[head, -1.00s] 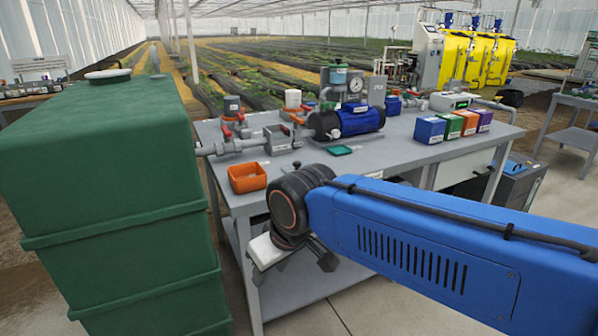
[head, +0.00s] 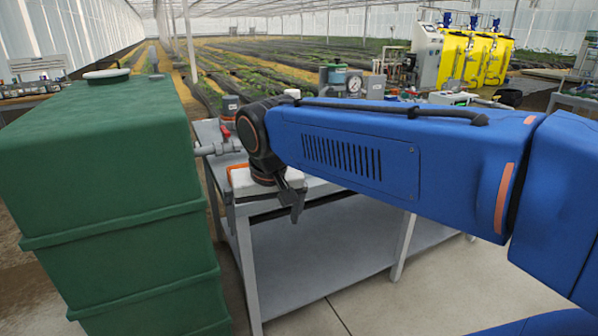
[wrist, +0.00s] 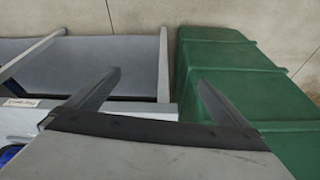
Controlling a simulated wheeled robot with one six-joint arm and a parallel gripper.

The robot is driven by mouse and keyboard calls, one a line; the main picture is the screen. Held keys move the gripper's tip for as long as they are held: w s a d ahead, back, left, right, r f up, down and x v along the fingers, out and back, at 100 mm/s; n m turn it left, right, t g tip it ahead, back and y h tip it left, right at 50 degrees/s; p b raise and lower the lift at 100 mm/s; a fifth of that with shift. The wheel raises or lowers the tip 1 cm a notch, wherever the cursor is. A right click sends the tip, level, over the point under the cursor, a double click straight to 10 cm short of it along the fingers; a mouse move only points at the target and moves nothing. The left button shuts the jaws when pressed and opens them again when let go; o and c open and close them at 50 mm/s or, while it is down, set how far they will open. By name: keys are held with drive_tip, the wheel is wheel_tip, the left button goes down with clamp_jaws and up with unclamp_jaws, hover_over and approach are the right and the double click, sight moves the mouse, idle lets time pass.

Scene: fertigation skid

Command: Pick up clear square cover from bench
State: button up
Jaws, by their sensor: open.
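I cannot make out a clear square cover in either view; my blue arm hides most of the bench top in the head view. The grey bench (head: 318,188) shows its front edge and lower shelf. My gripper (head: 292,203) is near the bench's front left corner in the head view. In the wrist view my gripper (wrist: 157,92) has its two dark fingers wide apart, with nothing between them. Below them show the bench's lower shelf and edge on the left and the green tank on the right.
A large green tank (head: 115,190) stands close to the left of the bench. An orange bin (head: 238,168) on the bench is mostly hidden behind my gripper. A pressure gauge (head: 354,84) shows above my arm. Yellow tanks (head: 460,58) stand far back. Floor in front is clear.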

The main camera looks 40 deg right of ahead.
drive_tip(key=w+d+r+m+g+h, duration=0.2)
drive_tip(key=w+d+r+m, duration=0.55)
drive_tip(key=w+d, duration=0.25)
drive_tip(key=w+d+r+m+g+h, duration=0.1)
drive_tip(key=w+d+r+m+g, duration=0.2)
drive_tip(key=w+d+r+m, duration=0.55)
drive_tip(key=x, duration=0.4)
drive_tip(key=w+x, duration=0.1)
drive_tip(key=x, duration=0.4)
drive_tip(key=w+d+x, duration=0.1)
drive_tip(key=x, duration=0.3)
drive_tip(key=shift+d+f, duration=0.2)
drive_tip(key=shift+f, duration=0.05)
drive_tip(key=shift+w+a+x, duration=0.1)
drive_tip(key=shift+w+x, duration=0.05)
drive_tip(key=shift+x, duration=1.25)
drive_tip(key=shift+w+a+x, duration=0.1)
drive_tip(key=shift+w+x, duration=0.1)
drive_tip(key=shift+x, duration=1.15)
drive_tip(key=shift+f, duration=0.15)
drive_tip(key=c, duration=1.2)
